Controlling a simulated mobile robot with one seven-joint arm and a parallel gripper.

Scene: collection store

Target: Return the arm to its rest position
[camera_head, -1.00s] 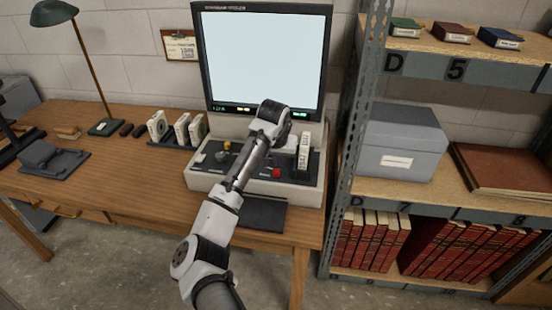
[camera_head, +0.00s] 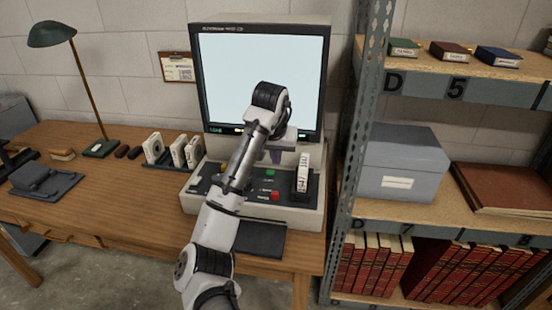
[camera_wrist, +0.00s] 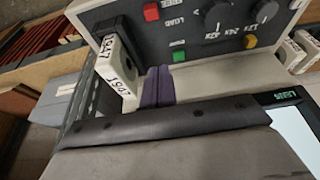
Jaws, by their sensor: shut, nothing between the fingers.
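My arm reaches up over the desk, bent at the elbow, in front of a film reader (camera_head: 260,28) with a lit, blank screen. My gripper (camera_head: 275,156) hangs above the back of the reader's control panel. In the wrist view its purple fingers (camera_wrist: 159,87) are together with nothing between them. They are apart from the white box labelled 1947 (camera_wrist: 118,66), which stands at the panel's right side in the head view (camera_head: 303,173). Green (camera_head: 270,172) and red (camera_head: 275,194) buttons show on the panel.
A metal shelf (camera_head: 362,130) with a grey box (camera_head: 400,160) and red volumes stands close on the right. Several white boxes (camera_head: 178,151) stand in a holder left of the reader. A green lamp (camera_head: 52,34) is further left.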

